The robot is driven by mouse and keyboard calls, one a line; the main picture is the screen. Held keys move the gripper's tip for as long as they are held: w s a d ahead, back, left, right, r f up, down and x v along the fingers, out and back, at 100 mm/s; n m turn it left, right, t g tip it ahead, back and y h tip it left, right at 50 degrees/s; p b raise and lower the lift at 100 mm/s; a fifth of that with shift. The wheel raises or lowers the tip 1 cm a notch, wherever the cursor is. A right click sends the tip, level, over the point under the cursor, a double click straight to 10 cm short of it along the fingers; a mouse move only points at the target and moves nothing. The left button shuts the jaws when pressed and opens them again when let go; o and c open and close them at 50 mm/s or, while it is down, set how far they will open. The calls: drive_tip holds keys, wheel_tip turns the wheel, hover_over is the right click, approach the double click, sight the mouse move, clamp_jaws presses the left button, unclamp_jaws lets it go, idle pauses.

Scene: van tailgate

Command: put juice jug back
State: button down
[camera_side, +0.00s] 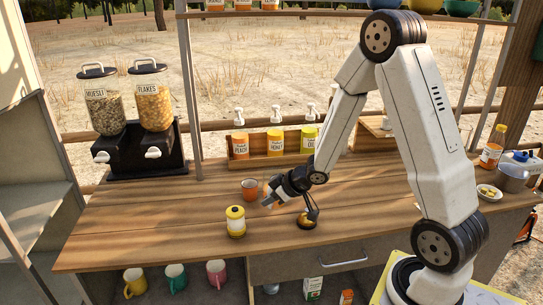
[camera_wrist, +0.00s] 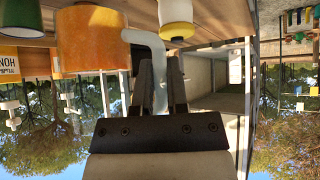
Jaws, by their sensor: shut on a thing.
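The juice jug (camera_wrist: 92,42) is filled with orange and has a pale, see-through handle (camera_wrist: 150,50). In the wrist view, which is upside down, my gripper (camera_wrist: 160,85) has its fingers closed on that handle. I cannot tell whether the jug's base touches the counter.
A yellow-and-white canister (camera_side: 236,222) stands nearer the front. Behind is a wooden bottle rack (camera_side: 273,160); cereal dispensers (camera_side: 140,145) stand left. The counter's left front is clear.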

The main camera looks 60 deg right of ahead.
sight(269, 208)
drive_tip(key=shift+w+f, duration=0.1)
drive_tip(key=shift+f, duration=2.05)
drive_tip(key=shift+f, duration=1.8)
drive_tip(key=shift+f, duration=0.1)
drive_tip(key=c, duration=0.6)
unclamp_jaws()
drive_tip(key=shift+f, duration=0.1)
drive_tip(key=shift+c, duration=0.2)
drive_tip(key=shift+r, duration=0.2)
